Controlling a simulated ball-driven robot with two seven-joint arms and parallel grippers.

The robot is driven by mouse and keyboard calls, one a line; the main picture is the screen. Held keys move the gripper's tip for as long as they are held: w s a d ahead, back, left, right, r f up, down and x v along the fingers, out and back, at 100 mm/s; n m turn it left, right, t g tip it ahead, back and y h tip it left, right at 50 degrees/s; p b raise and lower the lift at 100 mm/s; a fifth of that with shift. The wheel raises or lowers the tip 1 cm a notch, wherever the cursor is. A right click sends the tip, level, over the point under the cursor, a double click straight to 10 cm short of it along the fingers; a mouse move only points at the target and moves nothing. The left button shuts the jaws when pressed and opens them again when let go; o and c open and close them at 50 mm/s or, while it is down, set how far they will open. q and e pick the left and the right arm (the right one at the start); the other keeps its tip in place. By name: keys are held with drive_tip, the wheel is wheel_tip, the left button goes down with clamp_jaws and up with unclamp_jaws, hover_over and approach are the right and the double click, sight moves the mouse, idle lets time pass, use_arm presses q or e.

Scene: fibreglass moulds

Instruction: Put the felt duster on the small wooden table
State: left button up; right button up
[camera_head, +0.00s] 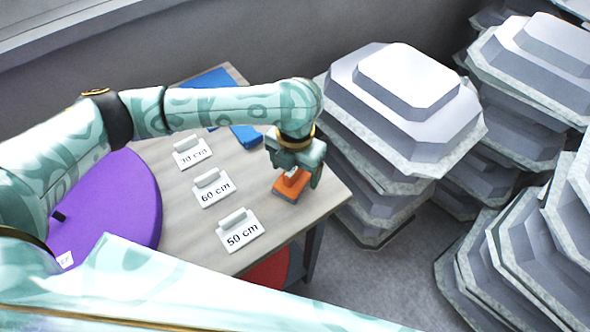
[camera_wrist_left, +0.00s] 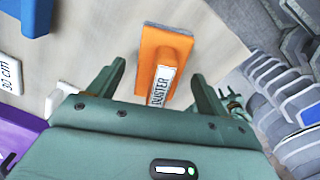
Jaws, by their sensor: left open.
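The felt duster (camera_head: 289,188) is a small orange block with a raised grip and a white label. It lies near the right edge of a table with a greyish wood-grain top (camera_head: 250,187); I cannot tell whether this is the small wooden table. My left gripper (camera_head: 295,166) is open and points down over the duster. In the left wrist view the duster (camera_wrist_left: 158,52) shows between and beyond the two spread fingers (camera_wrist_left: 162,84), its label reading DUSTER. A small green part past the right finger may be my right gripper; its jaws are unclear.
Cards reading 30 cm (camera_head: 192,152), 60 cm (camera_head: 213,188) and 50 cm (camera_head: 240,230) stand left of the duster. A purple disc (camera_head: 125,195) and blue pieces (camera_head: 246,136) lie on the table. Stacked grey moulds (camera_head: 400,110) crowd the right, with bare floor (camera_head: 415,265) below.

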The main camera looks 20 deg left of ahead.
use_arm(q)
wheel_tip(320, 180, up, 10)
drive_tip(key=shift+r+p, duration=0.2)
drive_tip(key=shift+p, duration=0.95)
drive_tip(key=shift+r, duration=0.2)
